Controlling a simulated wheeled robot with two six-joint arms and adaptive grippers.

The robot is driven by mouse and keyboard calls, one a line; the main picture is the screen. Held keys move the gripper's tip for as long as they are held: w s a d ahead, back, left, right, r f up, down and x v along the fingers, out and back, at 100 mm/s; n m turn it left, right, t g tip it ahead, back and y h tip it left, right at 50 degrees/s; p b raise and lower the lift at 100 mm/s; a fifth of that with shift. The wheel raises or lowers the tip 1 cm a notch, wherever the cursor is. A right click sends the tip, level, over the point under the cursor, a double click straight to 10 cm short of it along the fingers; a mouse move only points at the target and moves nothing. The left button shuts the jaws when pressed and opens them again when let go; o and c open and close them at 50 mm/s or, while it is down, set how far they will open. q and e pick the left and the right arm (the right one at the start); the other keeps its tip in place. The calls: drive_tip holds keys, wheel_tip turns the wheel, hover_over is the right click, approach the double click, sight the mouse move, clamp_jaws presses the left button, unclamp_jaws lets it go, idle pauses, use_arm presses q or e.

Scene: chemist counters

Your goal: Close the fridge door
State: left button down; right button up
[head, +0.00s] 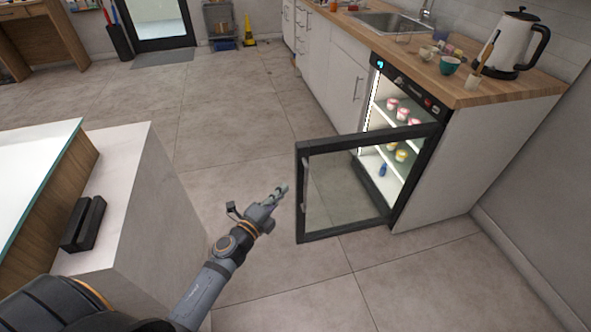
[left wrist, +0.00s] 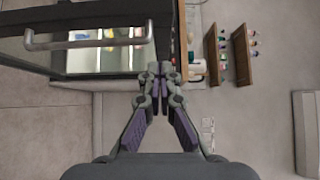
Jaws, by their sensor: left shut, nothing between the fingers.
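The fridge (head: 388,130) is built in under the wooden counter, and its lit shelves hold several small jars. Its black-framed glass door (head: 345,190) stands wide open, swung out into the room. The door's metal handle (head: 305,195) is on its free edge; the handle also shows at the upper left of the left wrist view (left wrist: 90,43). My left gripper (head: 280,192) is shut and empty, just left of the door's free edge, with a small gap seen in the head view. It also shows in the left wrist view (left wrist: 158,72). My right gripper is in neither view.
A white counter (head: 130,200) with a black holder stands at the left. A kettle (head: 505,45), cups and a sink (head: 385,25) are on the wooden counter. White cabinets (head: 320,55) run beyond the fridge. The tiled floor around the door is clear.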

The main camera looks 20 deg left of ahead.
use_arm(q)
drive_tip(key=p, duration=0.1)
approach(301, 154)
drive_tip(key=w+d, duration=0.2)
drive_tip(key=d, duration=0.2)
drive_tip(key=w+a, duration=0.1)
drive_tip(key=w, duration=0.2)
drive_tip(key=shift+a+f, duration=0.15)
drive_tip(key=shift+a, duration=0.25)
drive_tip(key=shift+w+a+b, duration=0.25)
drive_tip(key=shift+w+b, duration=0.05)
drive_tip(key=shift+w, duration=0.15)
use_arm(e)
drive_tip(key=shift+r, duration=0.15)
use_arm(q)
drive_tip(key=shift+w+a, duration=0.1)
